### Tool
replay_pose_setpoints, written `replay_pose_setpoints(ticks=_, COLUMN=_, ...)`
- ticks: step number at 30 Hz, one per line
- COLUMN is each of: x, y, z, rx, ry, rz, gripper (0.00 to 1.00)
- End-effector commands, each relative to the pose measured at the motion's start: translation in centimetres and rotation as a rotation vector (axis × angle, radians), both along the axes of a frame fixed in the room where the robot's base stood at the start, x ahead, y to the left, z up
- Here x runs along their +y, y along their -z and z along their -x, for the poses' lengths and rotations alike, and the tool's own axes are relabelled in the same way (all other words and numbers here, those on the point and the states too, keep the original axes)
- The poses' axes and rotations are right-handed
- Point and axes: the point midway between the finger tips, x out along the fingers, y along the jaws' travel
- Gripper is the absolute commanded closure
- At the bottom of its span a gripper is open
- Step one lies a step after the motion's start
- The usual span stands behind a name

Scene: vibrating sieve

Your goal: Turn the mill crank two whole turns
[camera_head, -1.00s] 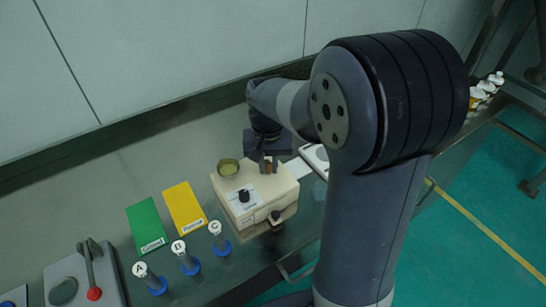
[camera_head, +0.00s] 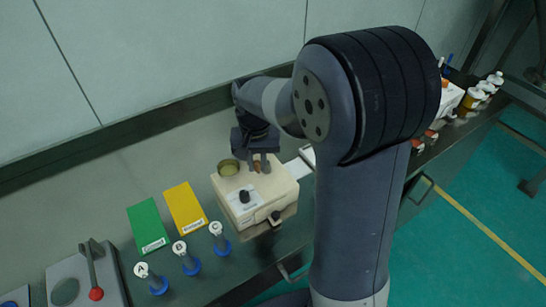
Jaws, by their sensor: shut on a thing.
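The mill (camera_head: 262,205) is a beige box on the bench, with a round olive cup (camera_head: 228,167) on its top, a black knob (camera_head: 244,196) and a label on its front side. My gripper (camera_head: 262,168) points down over the mill's top, just right of the cup. It is shut on the crank's brown handle (camera_head: 257,166), of which only a small part shows between the fingers. The rest of the crank is hidden by my gripper.
Green (camera_head: 148,228) and yellow (camera_head: 185,209) cards lie left of the mill. Blue-based pieces labelled A (camera_head: 151,280), B (camera_head: 185,257) and C (camera_head: 219,238) stand in front. A red-knobbed lever device (camera_head: 85,275) is at far left. Bottles (camera_head: 480,92) stand at far right.

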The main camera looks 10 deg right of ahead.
Motion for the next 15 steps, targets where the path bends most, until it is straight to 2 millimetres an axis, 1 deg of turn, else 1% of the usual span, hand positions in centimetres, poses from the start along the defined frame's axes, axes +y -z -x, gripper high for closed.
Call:
replay_pose_setpoints(ticks=3, x=0.42, y=-0.06, z=-0.31, rx=-0.001, ry=-0.001, rz=-0.001, gripper=0.94)
replay_pose_setpoints(ticks=15, x=0.58, y=0.11, z=-0.44, rx=0.004, ry=0.000, rz=-0.002, gripper=0.94)
